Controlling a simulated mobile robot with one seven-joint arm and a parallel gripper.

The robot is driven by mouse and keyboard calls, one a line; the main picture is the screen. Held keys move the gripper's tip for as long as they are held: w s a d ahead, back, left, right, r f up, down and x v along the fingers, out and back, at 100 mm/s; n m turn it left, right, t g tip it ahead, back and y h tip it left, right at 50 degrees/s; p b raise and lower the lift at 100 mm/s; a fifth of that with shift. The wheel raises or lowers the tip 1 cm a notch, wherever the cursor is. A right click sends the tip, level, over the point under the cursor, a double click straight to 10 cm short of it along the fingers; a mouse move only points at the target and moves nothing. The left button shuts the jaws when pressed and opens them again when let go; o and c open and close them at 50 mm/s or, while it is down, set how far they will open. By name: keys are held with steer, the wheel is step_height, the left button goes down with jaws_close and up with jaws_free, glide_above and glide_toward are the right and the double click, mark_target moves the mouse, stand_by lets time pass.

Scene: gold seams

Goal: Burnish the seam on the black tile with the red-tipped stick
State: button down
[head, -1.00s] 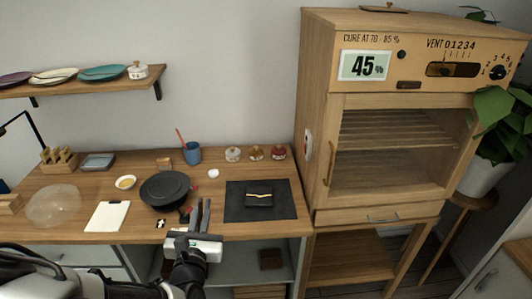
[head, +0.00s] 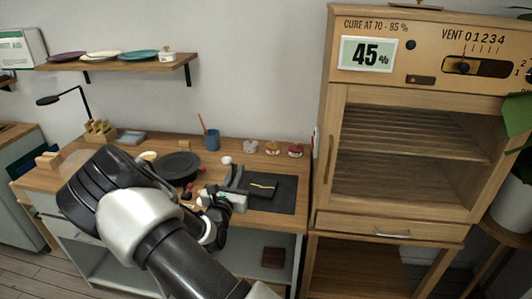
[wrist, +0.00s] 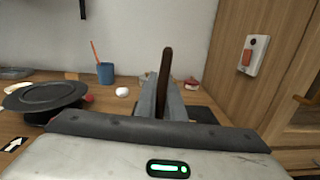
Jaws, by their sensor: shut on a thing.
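The black tile (head: 261,190) with a pale gold seam lies on a dark mat (head: 284,200) on the workbench. My gripper (head: 237,178) is over the mat's left part, close to the tile's left side. In the wrist view my gripper (wrist: 163,92) is shut on a dark brown stick (wrist: 166,60), which stands up between the fingers. No red tip shows on the visible part of the stick, and its other end is hidden. In the wrist view the fingers hide the tile.
A black turntable (head: 181,166) stands left of my gripper, with small red items beside it. A blue cup (head: 212,140), a white round item (head: 226,160) and several lidded jars (head: 272,148) stand behind. A wooden cabinet (head: 323,180) borders the bench on the right.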

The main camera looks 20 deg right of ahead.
steer(key=w+d+r+h+b, duration=0.1)
steer(key=w+d+r+b, duration=0.1)
steer(key=w+d, duration=0.35)
steer(key=w+d+r+b, duration=0.2)
steer(key=w+d, duration=0.1)
steer(key=d, duration=0.5)
steer(key=shift+g, duration=0.4)
steer(key=f, duration=0.1)
steer(key=f+b, duration=0.1)
steer(key=f, duration=0.1)
steer(key=f+b, duration=0.1)
steer(key=shift+s+f, duration=0.15)
steer(key=shift+s, duration=0.1)
steer(key=shift+a, duration=0.1)
